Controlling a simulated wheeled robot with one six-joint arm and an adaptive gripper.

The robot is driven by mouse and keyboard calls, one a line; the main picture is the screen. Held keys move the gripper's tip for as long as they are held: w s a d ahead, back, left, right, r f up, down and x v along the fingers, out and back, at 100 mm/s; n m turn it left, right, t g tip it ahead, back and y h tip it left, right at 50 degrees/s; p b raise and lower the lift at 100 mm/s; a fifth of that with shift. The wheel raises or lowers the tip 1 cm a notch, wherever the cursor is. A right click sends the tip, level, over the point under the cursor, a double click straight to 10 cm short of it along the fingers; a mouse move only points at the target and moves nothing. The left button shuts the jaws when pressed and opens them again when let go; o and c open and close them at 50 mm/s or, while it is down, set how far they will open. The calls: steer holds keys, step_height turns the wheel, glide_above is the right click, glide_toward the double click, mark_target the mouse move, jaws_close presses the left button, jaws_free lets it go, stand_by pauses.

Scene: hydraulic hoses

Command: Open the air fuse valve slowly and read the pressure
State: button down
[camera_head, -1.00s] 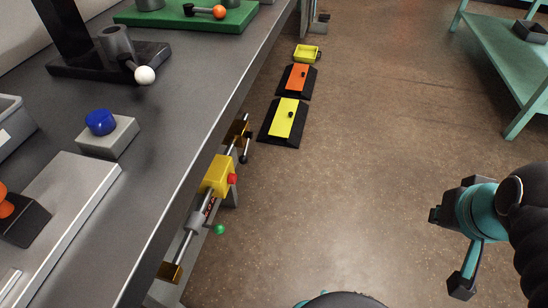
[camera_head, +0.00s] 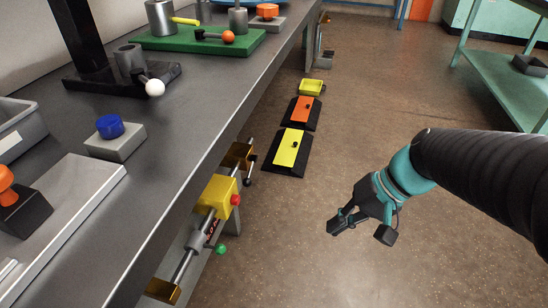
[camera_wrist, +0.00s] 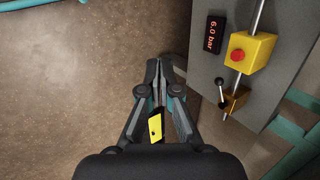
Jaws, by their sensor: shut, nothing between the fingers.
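A pipe run hangs along the front side of the bench. On it sit a yellow block (camera_head: 217,194) with a red button (camera_head: 235,200), and a small black-knobbed lever (camera_head: 249,181) by the far brass bracket. In the wrist view the yellow block (camera_wrist: 252,53), the lever (camera_wrist: 220,90) and a black display (camera_wrist: 214,34) reading 6.0 bar in red are right of my fingers. In the head view the display's red digits are partly hidden. My gripper (camera_head: 362,227) is over the floor, right of the pipe run. Its fingers (camera_wrist: 159,70) are shut and empty, apart from the lever.
A green knob (camera_head: 221,249) sticks out low by the pipe. A yellow plate (camera_head: 287,148), an orange plate (camera_head: 301,113) and a yellow tray (camera_head: 312,87) lie on the floor beside the bench (camera_head: 195,125). A teal table (camera_head: 492,75) stands far right. The floor between is open.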

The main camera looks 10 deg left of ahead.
steer(key=w+a+f+m+g+y+b, duration=0.1)
steer(key=w+a+f+y, duration=0.2)
steer(key=w, duration=0.1)
steer(key=w+a+f+m+y+b, duration=0.1)
steer(key=w+a+f+y, duration=0.15)
steer(key=w+y, duration=0.2)
steer(key=m+t+y+b, duration=0.1)
steer(key=m+t+y, duration=0.2)
steer(key=y, duration=0.1)
glide_toward(250, 173)
steer(key=w+a+f, duration=0.2)
steer(key=a+f, duration=0.1)
steer(key=s+a, duration=0.2)
steer(key=a, duration=0.1)
steer(key=shift+s+a+r, duration=0.1)
steer(key=shift+a+r, duration=0.05)
steer(key=shift+r, duration=0.25)
